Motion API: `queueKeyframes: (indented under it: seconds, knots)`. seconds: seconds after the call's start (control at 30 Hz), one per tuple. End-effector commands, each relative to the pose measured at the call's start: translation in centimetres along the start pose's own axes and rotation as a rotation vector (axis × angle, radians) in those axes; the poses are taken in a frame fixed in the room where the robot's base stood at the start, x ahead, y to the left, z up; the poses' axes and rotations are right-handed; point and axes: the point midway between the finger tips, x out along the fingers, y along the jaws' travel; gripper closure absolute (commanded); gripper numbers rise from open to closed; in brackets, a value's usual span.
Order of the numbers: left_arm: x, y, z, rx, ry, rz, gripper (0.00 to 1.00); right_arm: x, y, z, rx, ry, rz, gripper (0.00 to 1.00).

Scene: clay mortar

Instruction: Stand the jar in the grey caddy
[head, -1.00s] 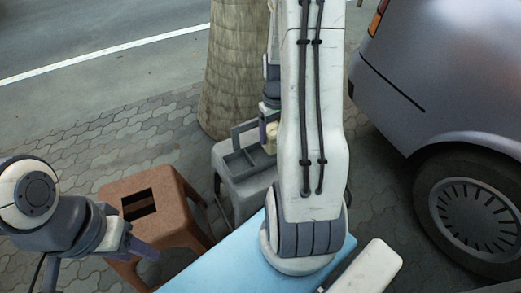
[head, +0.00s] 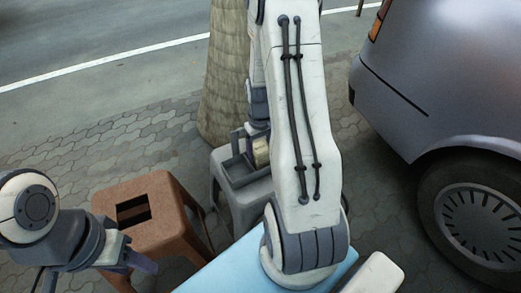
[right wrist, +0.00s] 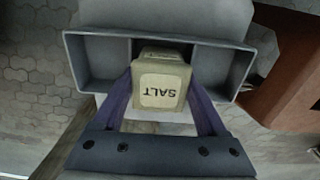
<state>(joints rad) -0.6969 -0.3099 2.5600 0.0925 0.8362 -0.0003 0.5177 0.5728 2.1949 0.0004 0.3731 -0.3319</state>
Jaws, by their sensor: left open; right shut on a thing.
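The jar (right wrist: 160,88) is a beige block-shaped container with a "SALT" label, upside down in the right wrist view. My right gripper (right wrist: 159,78) is shut on it, a finger on each side. The grey caddy (right wrist: 90,55) is a divided tray; the jar overlaps its middle section, and I cannot tell whether its base touches the caddy floor. In the head view the jar (head: 261,153) shows at the right side of the caddy (head: 236,172), partly hidden by my right arm. My left gripper (head: 140,262) is open and empty at the lower left.
The caddy stands on a grey stool (head: 243,205). A brown stool (head: 170,205) with a slot in its top stands to the left. A light blue table top (head: 225,272) is in front. A tree trunk (head: 222,90) rises behind, and a silver car (head: 450,100) is at the right.

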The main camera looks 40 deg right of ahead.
Motion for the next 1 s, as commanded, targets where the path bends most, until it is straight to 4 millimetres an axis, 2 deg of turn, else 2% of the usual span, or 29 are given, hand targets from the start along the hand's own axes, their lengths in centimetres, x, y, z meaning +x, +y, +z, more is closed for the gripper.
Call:
queueKeyframes:
  seconds: [0.03, 0.07, 0.1, 0.33, 0.43, 0.57, 0.8, 1.0]
  knots:
    - [0.0, 0.0, 0.0, 0.0, 0.0, 0.0, 0.5, 0.1, 0.0, 0.0, 0.0, 0.0, 0.0, 0.14]
    - [0.0, 0.0, 0.0, 0.0, 0.0, 0.0, 0.5, 0.0, 0.0, 0.0, 0.0, 0.0, 0.0, 0.02]
    - [0.0, 0.0, 0.0, 0.0, 0.0, 0.0, 0.5, 0.0, 0.0, 0.0, 0.0, 0.0, 0.0, 0.0]
    - [0.0, 0.0, 0.0, 0.0, 0.0, 0.0, 0.5, -0.1, 0.0, 0.0, 0.0, 0.0, 0.0, 0.0]
    - [-0.4, 0.0, 0.0, 0.0, 0.0, 0.0, 0.5, -0.8, 0.0, 0.0, 0.0, 0.0, 0.0, 0.0]
    - [-1.6, 0.1, -0.1, 0.0, 0.0, 0.0, 0.5, -3.1, 0.0, -0.1, 0.0, 0.003, 0.001, 0.0]
    - [-3.8, 0.3, -0.2, 0.0, 0.0, 0.0, 0.5, -8.5, 0.0, -0.1, 0.0, 0.004, 0.001, 0.0]
    - [-4.8, 0.3, -0.3, 0.0, 0.0, 0.0, 0.5, -11.4, 0.0, -0.1, 0.0, 0.002, 0.0, 0.0]
